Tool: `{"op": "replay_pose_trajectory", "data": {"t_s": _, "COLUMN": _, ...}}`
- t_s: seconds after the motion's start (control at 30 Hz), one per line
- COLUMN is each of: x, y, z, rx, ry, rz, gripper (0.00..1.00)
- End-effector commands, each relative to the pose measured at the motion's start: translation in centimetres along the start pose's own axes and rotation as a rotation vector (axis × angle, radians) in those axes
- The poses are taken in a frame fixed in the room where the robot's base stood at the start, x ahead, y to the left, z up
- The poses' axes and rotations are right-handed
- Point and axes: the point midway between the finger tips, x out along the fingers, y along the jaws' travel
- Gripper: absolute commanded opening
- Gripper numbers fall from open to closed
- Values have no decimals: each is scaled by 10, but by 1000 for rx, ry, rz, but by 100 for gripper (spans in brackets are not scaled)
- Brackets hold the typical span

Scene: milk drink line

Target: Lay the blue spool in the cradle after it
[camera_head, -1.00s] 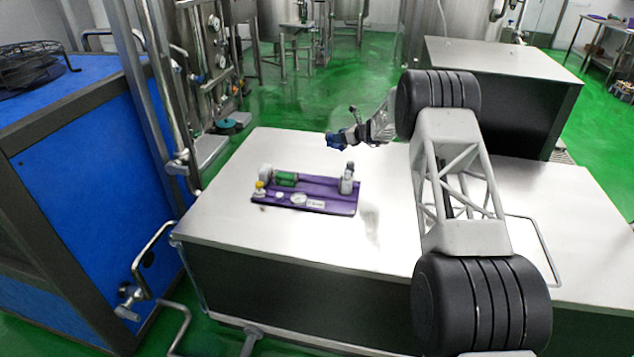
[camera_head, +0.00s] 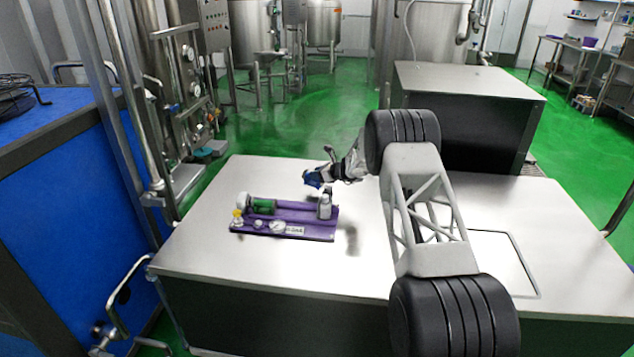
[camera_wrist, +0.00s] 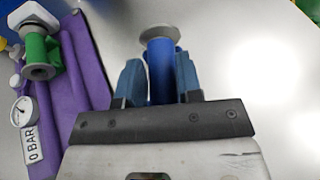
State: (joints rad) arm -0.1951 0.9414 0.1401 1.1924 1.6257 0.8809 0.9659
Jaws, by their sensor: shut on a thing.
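The blue spool (camera_wrist: 161,72) has a grey flanged end and sits between the two blue-grey fingers of my gripper (camera_wrist: 159,80) in the wrist view. My gripper (camera_head: 312,179) is shut on it and holds it above the table, just behind the cradle's right end in the head view. The purple cradle (camera_head: 290,218) lies on the table; part of it shows at the left of the wrist view (camera_wrist: 88,65). A green spool (camera_head: 264,206) lies at its left end, also seen in the wrist view (camera_wrist: 36,50). The spool's lower end is hidden by my gripper.
A grey-white upright fitting (camera_head: 324,208) stands at the cradle's right end. A yellow-topped fitting (camera_head: 238,217) and a round gauge (camera_head: 277,227) sit along its front. The metal table (camera_head: 200,262) is clear around it. A blue cabinet (camera_head: 70,210) stands at left.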

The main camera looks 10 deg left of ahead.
Motion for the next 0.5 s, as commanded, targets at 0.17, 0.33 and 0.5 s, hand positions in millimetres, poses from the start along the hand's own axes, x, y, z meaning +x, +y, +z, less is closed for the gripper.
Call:
{"op": "replay_pose_trajectory", "data": {"t_s": 0.17, "x": 2, "y": 0, "z": -6, "rx": 0, "ry": 0, "rz": 0, "gripper": 0}}
{"op": "replay_pose_trajectory", "data": {"t_s": 0.33, "x": 9, "y": 0, "z": -22, "rx": 1, "ry": 0, "rz": 0, "gripper": 0}}
{"op": "replay_pose_trajectory", "data": {"t_s": 0.5, "x": 14, "y": 0, "z": -33, "rx": 0, "ry": -1, "rz": 0, "gripper": 0}}
